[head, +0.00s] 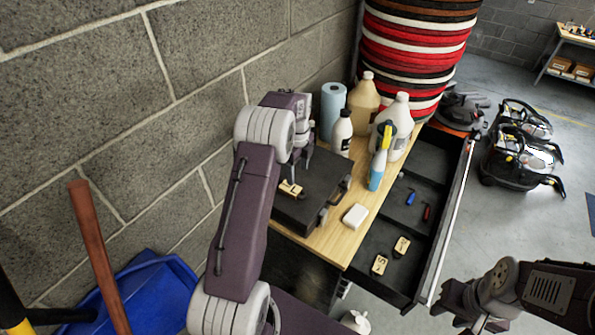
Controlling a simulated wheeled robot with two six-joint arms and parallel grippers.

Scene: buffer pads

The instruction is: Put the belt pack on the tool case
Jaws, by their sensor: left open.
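The black tool case (326,178) lies shut on the wooden bench. A small tan block with dark marking (290,189) is on its near left part, partly behind my left arm. A small white block (355,215) lies on the bench just right of the case. I cannot tell for sure which thing is the belt pack. My left gripper (303,152) is open above the back left of the case; its fingertips are hard to make out. My right arm comes in at the lower right; its gripper end (456,298) is dark, and its jaws cannot be made out.
Behind the case stand a blue roll (332,108), several bottles and a spray bottle (378,165). An open black drawer (423,165) on the right holds two tan blocks and small blue and red items. Stacked red, white and black pads (415,50) stand behind. A block wall borders the left.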

